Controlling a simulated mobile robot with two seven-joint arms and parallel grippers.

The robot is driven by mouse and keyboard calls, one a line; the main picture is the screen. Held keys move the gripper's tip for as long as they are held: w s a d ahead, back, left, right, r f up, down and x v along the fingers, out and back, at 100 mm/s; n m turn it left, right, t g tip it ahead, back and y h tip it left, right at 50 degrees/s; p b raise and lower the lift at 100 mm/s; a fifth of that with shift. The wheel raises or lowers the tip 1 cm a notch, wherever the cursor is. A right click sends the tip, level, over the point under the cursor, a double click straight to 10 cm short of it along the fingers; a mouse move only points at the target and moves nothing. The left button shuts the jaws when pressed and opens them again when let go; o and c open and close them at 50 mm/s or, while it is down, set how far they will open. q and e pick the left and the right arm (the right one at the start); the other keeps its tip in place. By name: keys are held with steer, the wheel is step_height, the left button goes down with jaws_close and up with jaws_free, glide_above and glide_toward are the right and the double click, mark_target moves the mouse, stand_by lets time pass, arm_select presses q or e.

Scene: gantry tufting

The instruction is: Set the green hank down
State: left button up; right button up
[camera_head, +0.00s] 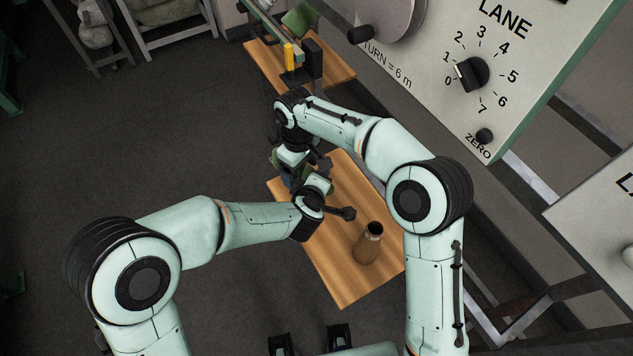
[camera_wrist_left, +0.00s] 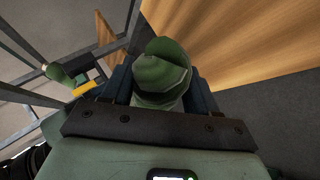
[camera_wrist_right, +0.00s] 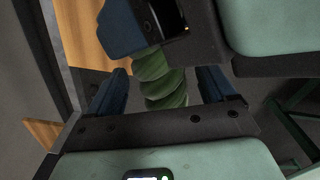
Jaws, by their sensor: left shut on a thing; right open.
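The green hank (camera_wrist_left: 162,75) is a thick twisted bundle. In the left wrist view it stands between the dark blue fingers of my left gripper (camera_wrist_left: 160,92), which is shut on it. In the right wrist view the hank (camera_wrist_right: 160,80) runs down from my left gripper (camera_wrist_right: 145,22) and passes between the spread fingers of my right gripper (camera_wrist_right: 160,88), which is open around it. In the head view both grippers crowd together at the left edge of the wooden table (camera_head: 340,283), and the wrists mostly hide the hank. I cannot tell whether it touches the table.
A brown bottle (camera_head: 368,243) stands on the table, right of my wrists. A dark rod with a thick end (camera_head: 342,213) shows beside my left wrist. A second wooden table (camera_head: 335,72) farther back carries a yellow block (camera_head: 289,56) and a green item (camera_head: 300,17). A dial panel (camera_head: 530,60) borders the right.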

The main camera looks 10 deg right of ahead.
step_height(320, 180, up, 12)
stand_by(0.6)
